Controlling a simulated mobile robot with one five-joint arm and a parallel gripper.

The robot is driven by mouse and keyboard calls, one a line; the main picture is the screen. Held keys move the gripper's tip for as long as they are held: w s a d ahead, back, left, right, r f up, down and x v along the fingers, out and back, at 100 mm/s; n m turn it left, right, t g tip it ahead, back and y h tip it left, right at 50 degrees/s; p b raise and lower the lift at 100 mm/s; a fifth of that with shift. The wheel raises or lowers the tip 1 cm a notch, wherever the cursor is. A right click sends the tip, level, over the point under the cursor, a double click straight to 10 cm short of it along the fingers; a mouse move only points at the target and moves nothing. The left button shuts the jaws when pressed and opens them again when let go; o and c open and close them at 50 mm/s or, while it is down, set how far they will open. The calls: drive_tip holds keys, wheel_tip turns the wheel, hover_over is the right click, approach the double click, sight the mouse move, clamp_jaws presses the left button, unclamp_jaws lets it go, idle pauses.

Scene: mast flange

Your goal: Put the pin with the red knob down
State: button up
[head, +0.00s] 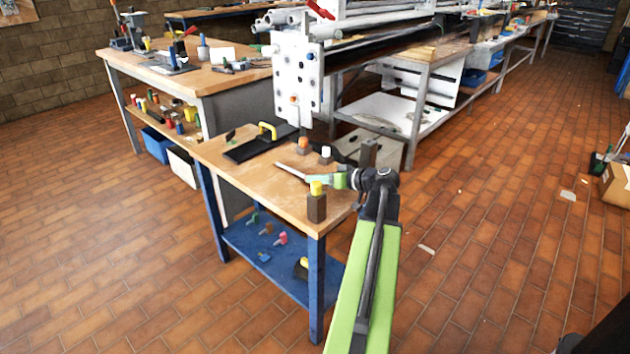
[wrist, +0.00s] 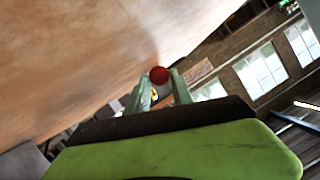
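My gripper (head: 322,180) is over the right part of the small wooden table (head: 265,187), in the head view. In the wrist view the red knob (wrist: 159,75) of the pin sits between the two fingertips (wrist: 161,80), which are closed on it. A thin greyish shaft (head: 290,169) points left from the gripper in the head view, close above the tabletop; whether it touches the wood I cannot tell. The knob is hidden there by the fingers. The wooden tabletop (wrist: 75,60) fills the upper left of the wrist view.
A dark block with a yellow knob (head: 316,203) stands at the table's front corner. Blocks with orange (head: 303,145) and white (head: 326,154) knobs stand behind. A black plate with a yellow handle (head: 267,130) lies at the back. The white flange (head: 300,80) rises beyond. The table's front left is clear.

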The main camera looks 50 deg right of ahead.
drive_tip(key=shift+s+a+f+p, duration=0.1)
drive_tip(key=shift+a+f+p, duration=0.1)
drive_tip(key=shift+p, duration=0.15)
drive_tip(key=shift+d+r+p, duration=0.1)
drive_tip(key=shift+r+p, duration=0.4)
drive_tip(key=shift+p, duration=0.15)
drive_tip(key=p+v, duration=0.1)
drive_tip(key=v, duration=0.4)
drive_tip(key=p+v, duration=0.2)
drive_tip(key=v, duration=0.4)
drive_tip(key=shift+d+p, duration=0.2)
drive_tip(key=shift+p, duration=0.1)
drive_tip(key=shift+s, duration=0.25)
